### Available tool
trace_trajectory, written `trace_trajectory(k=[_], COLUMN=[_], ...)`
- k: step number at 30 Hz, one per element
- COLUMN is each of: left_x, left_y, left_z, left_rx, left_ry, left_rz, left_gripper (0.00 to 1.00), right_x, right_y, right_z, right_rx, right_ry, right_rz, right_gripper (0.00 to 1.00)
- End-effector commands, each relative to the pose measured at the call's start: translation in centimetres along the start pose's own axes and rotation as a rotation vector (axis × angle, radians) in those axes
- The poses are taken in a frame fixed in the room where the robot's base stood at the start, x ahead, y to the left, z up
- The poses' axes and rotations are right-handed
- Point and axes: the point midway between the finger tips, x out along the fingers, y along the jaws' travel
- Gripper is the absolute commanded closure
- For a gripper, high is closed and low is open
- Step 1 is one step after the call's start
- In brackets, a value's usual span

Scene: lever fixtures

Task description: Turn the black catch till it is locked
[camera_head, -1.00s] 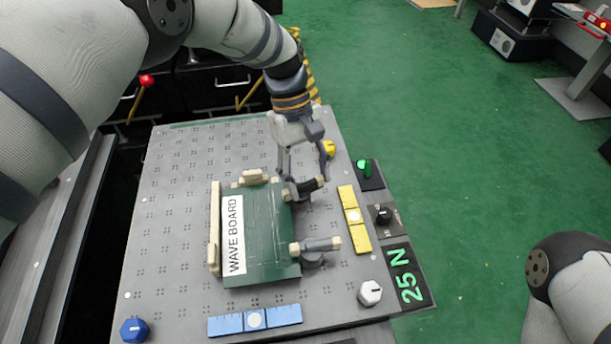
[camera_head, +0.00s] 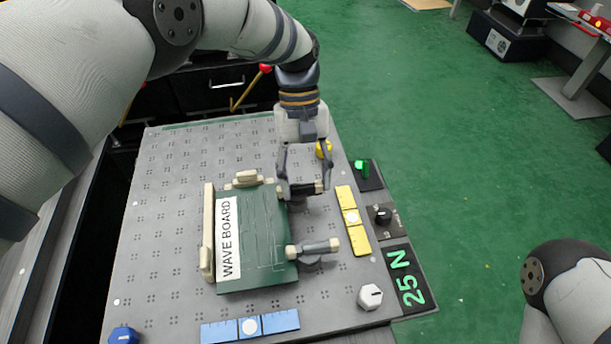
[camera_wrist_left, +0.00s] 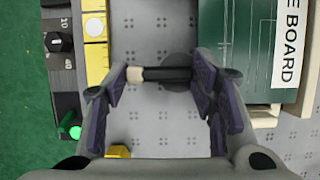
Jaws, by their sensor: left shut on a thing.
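The black catch (camera_wrist_left: 167,75) has a pale tip and points away from the edge of the green wave board (camera_head: 262,240). It also shows in the head view (camera_head: 304,188), partly covered by the fingers. My left gripper (camera_wrist_left: 160,88) has one finger at the catch's pale tip and the other at its board end. It is shut on the catch along its length. A second, grey catch (camera_head: 316,246) with pale ends sits nearer on the same side of the board. My right gripper is out of view.
Pale blocks line the board's far and left edges.

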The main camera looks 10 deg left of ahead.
Motion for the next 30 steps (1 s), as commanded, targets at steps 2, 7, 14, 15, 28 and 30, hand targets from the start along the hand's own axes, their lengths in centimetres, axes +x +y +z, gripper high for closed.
trace_trajectory(k=[2,7,14,15,28,30], left_x=[0.1,0.1,0.1,0.0,-8.6,-9.8], left_y=[0.0,0.0,0.0,0.0,0.1,0.1], left_z=[0.1,0.1,0.0,0.0,-0.1,-0.1], left_rx=[0.003,0.003,0.001,0.001,0.001,0.001], left_ry=[-0.003,-0.003,-0.001,-0.001,0.005,0.001], left_rz=[-0.002,-0.002,-0.001,-0.001,0.003,0.001], left_gripper=[0.76,0.35,0.28,0.28,0.28,0.28], right_x=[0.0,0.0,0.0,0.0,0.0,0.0], right_y=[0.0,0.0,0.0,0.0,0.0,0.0], right_z=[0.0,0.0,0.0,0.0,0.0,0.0], right_rx=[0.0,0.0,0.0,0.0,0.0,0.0], right_ry=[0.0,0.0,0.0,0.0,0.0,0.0], right_rz=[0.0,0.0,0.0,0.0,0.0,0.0], right_gripper=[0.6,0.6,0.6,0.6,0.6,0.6])
